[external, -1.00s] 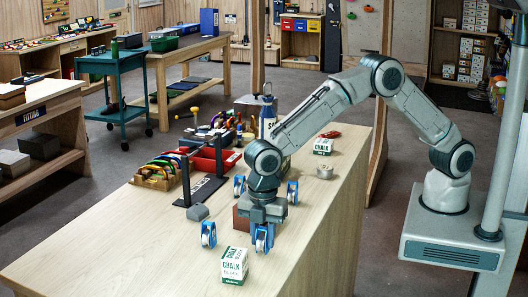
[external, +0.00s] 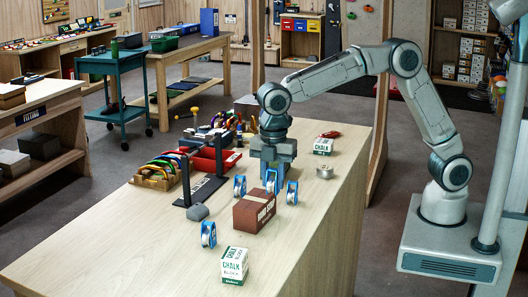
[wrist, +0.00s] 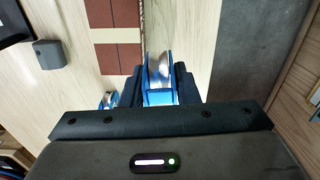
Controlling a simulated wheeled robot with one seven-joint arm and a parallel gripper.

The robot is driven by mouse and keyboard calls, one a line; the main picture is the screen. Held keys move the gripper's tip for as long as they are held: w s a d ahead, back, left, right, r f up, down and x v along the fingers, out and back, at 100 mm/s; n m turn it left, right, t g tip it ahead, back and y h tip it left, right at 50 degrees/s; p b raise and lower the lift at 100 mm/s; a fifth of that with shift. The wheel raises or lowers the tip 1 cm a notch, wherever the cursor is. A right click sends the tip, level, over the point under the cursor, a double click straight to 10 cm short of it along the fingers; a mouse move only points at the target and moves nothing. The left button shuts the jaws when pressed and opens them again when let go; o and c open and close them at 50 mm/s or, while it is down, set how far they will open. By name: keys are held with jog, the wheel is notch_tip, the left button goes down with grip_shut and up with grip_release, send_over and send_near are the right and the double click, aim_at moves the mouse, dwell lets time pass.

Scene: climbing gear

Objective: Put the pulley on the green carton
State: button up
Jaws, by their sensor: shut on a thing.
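My gripper (external: 271,168) is shut on a blue pulley (external: 271,182) with a silver wheel and holds it above the bench, behind the brown box. In the wrist view the pulley (wrist: 158,72) sits between the dark fingers. No all-green carton shows. A white carton with green lettering, marked chalk (external: 235,265), stands at the bench's front, far from my gripper. A similar carton (external: 323,146) stands at the back right, nearer my gripper. Other blue pulleys stand on the bench: one at left (external: 239,186), one at right (external: 292,193), one nearer the front (external: 208,234).
A brown box (external: 254,213) stands just in front of my gripper. A silver roll (external: 325,171) lies to the right. A dark stand (external: 205,188), a grey lump (external: 197,212), a red tray (external: 212,162) and a wooden rack (external: 158,177) fill the left. The right front of the bench is clear.

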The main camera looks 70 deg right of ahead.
jog(key=w+d+r+b, duration=0.15)
jog(key=w+d, duration=0.45)
jog(key=d, duration=0.6)
jog(key=d+r+b, duration=0.1)
jog(key=d+r, duration=0.2)
jog(key=d, duration=1.3)
jog(key=d+r+b, duration=0.1)
jog(key=d+r, duration=0.2)
jog(key=d, duration=1.3)
jog(key=w+a+f, duration=0.2)
jog(key=a, duration=0.1)
jog(key=w+a+f+p, duration=0.1)
jog(key=w+a+f, duration=0.1)
jog(key=a, duration=0.1)
jog(key=w+a+f+p, duration=0.1)
jog(key=w+a+f, duration=0.1)
jog(key=a+f, duration=0.1)
jog(key=shift+a+f, duration=0.1)
jog(key=shift+a, duration=0.15)
jog(key=shift+f+p, duration=0.4)
jog(key=shift+f, duration=1.65)
jog(key=shift+f, duration=0.2)
jog(key=o, duration=1)
